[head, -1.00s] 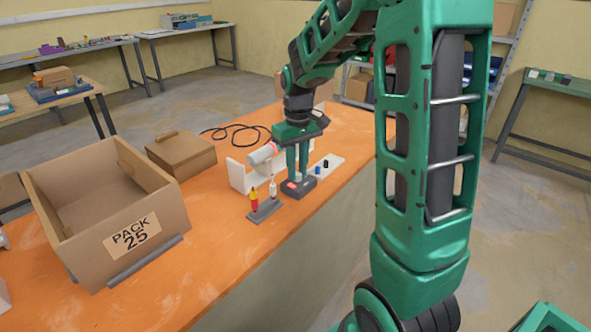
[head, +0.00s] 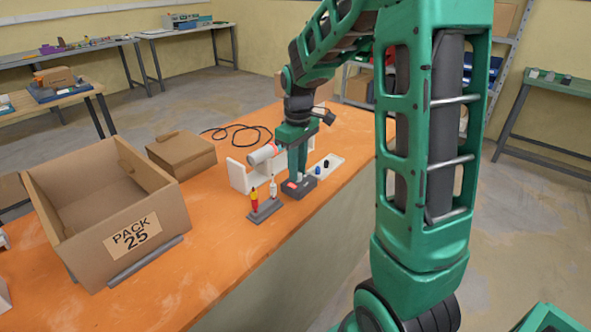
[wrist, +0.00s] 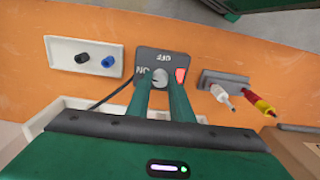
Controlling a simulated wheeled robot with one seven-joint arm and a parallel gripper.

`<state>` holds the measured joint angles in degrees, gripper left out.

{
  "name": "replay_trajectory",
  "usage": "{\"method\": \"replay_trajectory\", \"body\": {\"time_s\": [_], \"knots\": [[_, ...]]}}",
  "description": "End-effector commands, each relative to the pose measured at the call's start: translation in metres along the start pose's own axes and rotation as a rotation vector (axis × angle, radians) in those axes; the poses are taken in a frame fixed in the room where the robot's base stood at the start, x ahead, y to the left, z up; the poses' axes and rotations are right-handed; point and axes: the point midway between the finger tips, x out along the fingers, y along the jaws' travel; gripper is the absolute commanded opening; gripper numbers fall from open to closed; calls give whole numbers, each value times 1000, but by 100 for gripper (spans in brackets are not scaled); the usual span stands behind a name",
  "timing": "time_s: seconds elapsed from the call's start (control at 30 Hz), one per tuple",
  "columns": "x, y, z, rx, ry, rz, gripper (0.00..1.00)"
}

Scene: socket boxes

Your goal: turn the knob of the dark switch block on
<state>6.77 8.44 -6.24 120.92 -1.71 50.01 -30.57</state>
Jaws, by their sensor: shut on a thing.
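The dark switch block (head: 299,189) sits on the orange bench near its front edge. My gripper (head: 298,178) points down onto the block and is shut on the knob; the fingers also show in the wrist view (wrist: 161,84). The fingers hide part of the knob, and I cannot tell exactly where it points.
A grey holder (head: 265,211) with a red-yellow and a white plug stands left of the block. A white plate (wrist: 85,60) with black and blue knobs lies on its other side. A white rack (head: 237,176), a black cable (head: 240,130) and cardboard boxes (head: 180,152) are behind and left.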

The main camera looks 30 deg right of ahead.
Motion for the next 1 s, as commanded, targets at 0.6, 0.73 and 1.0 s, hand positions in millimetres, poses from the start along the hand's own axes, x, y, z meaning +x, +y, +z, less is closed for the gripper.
{"method": "replay_trajectory", "body": {"time_s": [0.6, 0.73, 1.0], "knots": [[-10, 1, -1, 1, 4, 2, 39], [-29, 1, -2, 1, 6, 4, 39], [-79, 1, -3, 1, 6, 4, 39]]}}
